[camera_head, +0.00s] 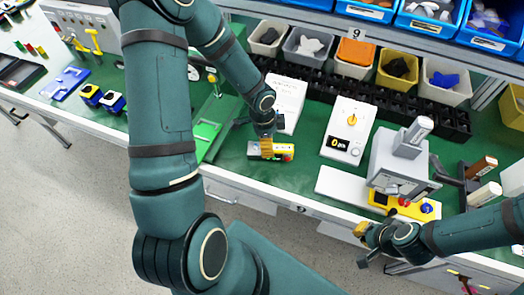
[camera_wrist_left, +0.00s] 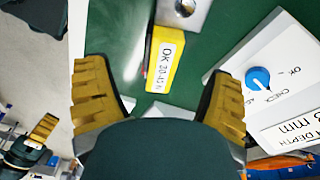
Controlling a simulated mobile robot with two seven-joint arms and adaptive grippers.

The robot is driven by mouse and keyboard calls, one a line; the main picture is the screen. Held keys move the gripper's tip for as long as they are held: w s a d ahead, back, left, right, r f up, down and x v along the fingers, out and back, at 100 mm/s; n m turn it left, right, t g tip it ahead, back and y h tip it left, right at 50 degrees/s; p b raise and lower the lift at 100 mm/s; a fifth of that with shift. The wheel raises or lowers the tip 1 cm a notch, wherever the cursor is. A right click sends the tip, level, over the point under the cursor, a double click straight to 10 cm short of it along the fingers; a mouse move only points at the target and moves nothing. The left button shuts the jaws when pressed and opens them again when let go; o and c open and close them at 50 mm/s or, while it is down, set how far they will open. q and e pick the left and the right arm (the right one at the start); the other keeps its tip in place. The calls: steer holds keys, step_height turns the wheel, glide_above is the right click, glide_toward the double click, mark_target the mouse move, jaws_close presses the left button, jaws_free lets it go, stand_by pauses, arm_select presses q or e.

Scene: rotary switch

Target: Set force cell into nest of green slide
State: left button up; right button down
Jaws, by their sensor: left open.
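The likely force cell (camera_head: 284,152) is a small yellow block with a pale end and coloured marks, lying on the green bench top. In the left wrist view its yellow part (camera_wrist_left: 164,62) carries a label reading OK 20-40 N, beside a metal block. My left gripper (camera_head: 267,148) is directly over it, open, with its yellow fingers apart on either side in the left wrist view (camera_wrist_left: 161,72). It hides part of the block. The green slide (camera_head: 207,133) lies left of it; its nest cannot be made out. My right gripper (camera_head: 362,245) hangs open and empty at the front edge.
A white panel with a knob and display (camera_head: 349,133) stands right of the block. A grey press-like device (camera_head: 402,163) with a yellow base (camera_head: 404,208) is farther right. A white sheet (camera_head: 286,100) and several bins line the back. Blue-and-yellow items (camera_head: 92,95) sit left.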

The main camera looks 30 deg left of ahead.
arm_select(q)
steer(key=f, duration=0.2)
steer(key=f+b, duration=0.1)
steer(key=f, duration=0.4)
steer(key=shift+w+d+f+b, duration=0.25)
steer(key=shift+w+f+b, duration=0.05)
steer(key=shift+w, duration=0.1)
steer(key=c, duration=1.4)
